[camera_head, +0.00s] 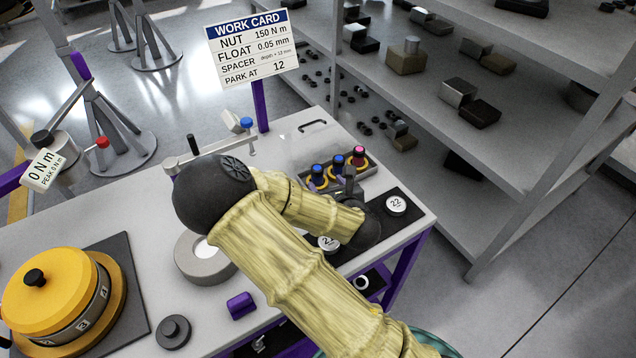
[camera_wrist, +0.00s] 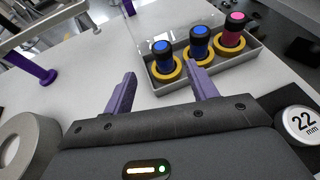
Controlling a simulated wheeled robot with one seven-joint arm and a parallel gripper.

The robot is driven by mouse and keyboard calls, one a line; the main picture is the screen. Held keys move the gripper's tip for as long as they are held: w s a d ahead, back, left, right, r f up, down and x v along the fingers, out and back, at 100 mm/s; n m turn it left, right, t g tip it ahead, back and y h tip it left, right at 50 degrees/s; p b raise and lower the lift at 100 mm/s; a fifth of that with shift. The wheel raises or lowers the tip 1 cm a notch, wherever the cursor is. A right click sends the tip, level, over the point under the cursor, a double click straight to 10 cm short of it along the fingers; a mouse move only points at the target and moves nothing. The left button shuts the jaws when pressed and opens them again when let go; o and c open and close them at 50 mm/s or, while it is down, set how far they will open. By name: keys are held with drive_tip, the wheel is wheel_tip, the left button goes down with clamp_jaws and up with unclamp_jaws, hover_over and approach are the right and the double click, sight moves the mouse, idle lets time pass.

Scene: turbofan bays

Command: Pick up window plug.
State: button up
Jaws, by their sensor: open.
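A grey tray (camera_head: 345,180) on the bench holds three upright black plugs with yellow rings. Two have blue tops and one has a magenta top. The wrist view shows the left blue plug (camera_wrist: 163,62), the middle blue plug (camera_wrist: 200,45) and the magenta plug (camera_wrist: 232,32). No label tells which is the window plug. My gripper (camera_wrist: 162,78) is open and empty, its purple fingers apart, pointing toward the tray. The left blue plug appears beyond the gap, clear of the fingers. In the head view my arm partly hides the gripper and tray front.
A grey ring (camera_head: 200,262), a purple block (camera_head: 240,305) and a yellow-topped drum (camera_head: 60,290) stand on the bench. A disc marked 22 (camera_head: 396,204) lies on a dark mat near the right edge. A work card (camera_head: 252,48) stands behind. Shelving (camera_head: 480,120) is at right.

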sight(318, 173)
drive_tip(key=p+x, duration=0.1)
drive_tip(key=x, duration=0.5)
drive_tip(key=shift+w+a+f+p, duration=0.1)
drive_tip(key=shift+w+f+p, duration=0.05)
drive_tip(key=shift+w+p, duration=0.2)
drive_tip(key=shift+w+f, duration=0.15)
drive_tip(key=shift+w, duration=0.05)
drive_tip(key=shift+a, duration=0.1)
drive_tip(key=shift+p+x, duration=0.8)
drive_tip(key=shift+x, duration=1.75)
drive_tip(key=shift+f, duration=0.15)
drive_tip(key=c, duration=1.1)
